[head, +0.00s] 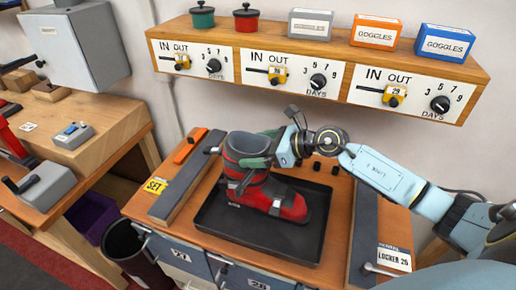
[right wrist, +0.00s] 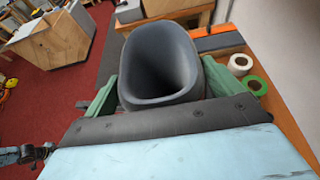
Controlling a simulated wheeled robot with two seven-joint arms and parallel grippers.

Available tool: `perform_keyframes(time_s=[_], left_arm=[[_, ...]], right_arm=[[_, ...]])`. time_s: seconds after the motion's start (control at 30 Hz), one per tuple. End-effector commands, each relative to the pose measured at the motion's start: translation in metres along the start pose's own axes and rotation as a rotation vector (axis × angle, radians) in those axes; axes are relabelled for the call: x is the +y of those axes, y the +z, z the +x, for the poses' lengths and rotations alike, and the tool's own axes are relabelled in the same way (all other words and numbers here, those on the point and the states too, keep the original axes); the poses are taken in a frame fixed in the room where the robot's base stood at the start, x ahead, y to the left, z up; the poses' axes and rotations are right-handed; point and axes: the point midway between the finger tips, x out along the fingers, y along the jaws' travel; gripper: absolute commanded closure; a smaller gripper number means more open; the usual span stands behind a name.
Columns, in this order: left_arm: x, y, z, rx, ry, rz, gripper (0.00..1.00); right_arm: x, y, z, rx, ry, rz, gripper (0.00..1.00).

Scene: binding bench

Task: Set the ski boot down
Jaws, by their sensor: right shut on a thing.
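The red and grey ski boot (head: 287,196) is upright over the black tray (head: 232,234) on the bench, toe to the right. Its sole is at or just above the tray floor; I cannot tell whether it touches. My right gripper (head: 259,160) is shut on the boot's upper cuff, with green fingers on either side. In the right wrist view the boot's dark open top (right wrist: 160,60) sits between the fingers of my right gripper (right wrist: 161,88). My left gripper is not in view.
Grey rails flank the tray, the left one (head: 187,178) by a yellow SET tag (head: 155,186), the right one by a LOCKER 25 card (head: 393,258). A dial shelf (head: 320,50) with boxes hangs above. Tape rolls (right wrist: 240,64) lie near the boot.

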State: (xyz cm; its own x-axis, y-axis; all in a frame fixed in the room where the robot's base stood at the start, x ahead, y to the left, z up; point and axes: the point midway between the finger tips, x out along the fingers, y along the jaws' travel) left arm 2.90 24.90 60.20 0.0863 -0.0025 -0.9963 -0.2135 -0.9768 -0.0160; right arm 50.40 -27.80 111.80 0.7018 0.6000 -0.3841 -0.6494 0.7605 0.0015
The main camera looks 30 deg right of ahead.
Motion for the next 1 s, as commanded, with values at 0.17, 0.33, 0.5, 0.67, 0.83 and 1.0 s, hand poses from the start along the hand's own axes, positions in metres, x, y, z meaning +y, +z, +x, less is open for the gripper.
perform_keyframes(time_s=[0.17,0.33,0.5,0.67,0.83,1.0], left_arm=[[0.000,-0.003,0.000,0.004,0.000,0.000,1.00],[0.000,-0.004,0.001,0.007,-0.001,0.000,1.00],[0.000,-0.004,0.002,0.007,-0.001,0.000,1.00],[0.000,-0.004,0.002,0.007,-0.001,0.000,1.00],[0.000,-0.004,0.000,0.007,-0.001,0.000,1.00],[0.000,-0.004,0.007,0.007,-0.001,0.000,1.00]], right_arm=[[-0.001,0.003,0.000,-0.010,-0.004,-0.003,0.79],[-0.001,0.001,0.001,-0.009,-0.004,-0.003,0.79],[0.000,-0.004,0.002,-0.001,-0.001,-0.001,0.00],[0.000,-0.003,0.002,-0.001,-0.001,-0.001,0.00],[-0.001,-0.001,-0.003,0.000,-0.002,-0.002,0.00],[0.000,-0.004,-0.031,0.004,-0.001,-0.004,0.00]])
